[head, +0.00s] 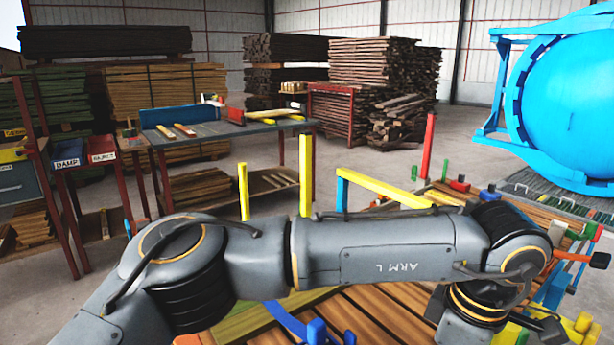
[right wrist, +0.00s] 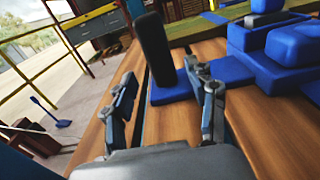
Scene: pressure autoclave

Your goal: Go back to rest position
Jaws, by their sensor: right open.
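My right gripper (right wrist: 160,76) is open in the right wrist view, with one finger on each side and nothing held between them. A black upright handle (right wrist: 154,48) on a blue base stands beyond the fingers, appearing in the gap between them. Whether it touches a finger is hard to tell. My left arm (head: 390,250), marked ARM L, stretches across the head view from lower left to right, over the wooden slatted deck (head: 385,312). Its wrist bends down at the lower right, and its gripper is not visible. The right gripper is outside the head view.
Blue blocks (right wrist: 275,50) sit on the wooden slats to the right of the right gripper. Yellow posts (head: 306,175) and a red post (head: 427,147) rise behind my left arm. A blue autoclave (head: 570,95) stands at right.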

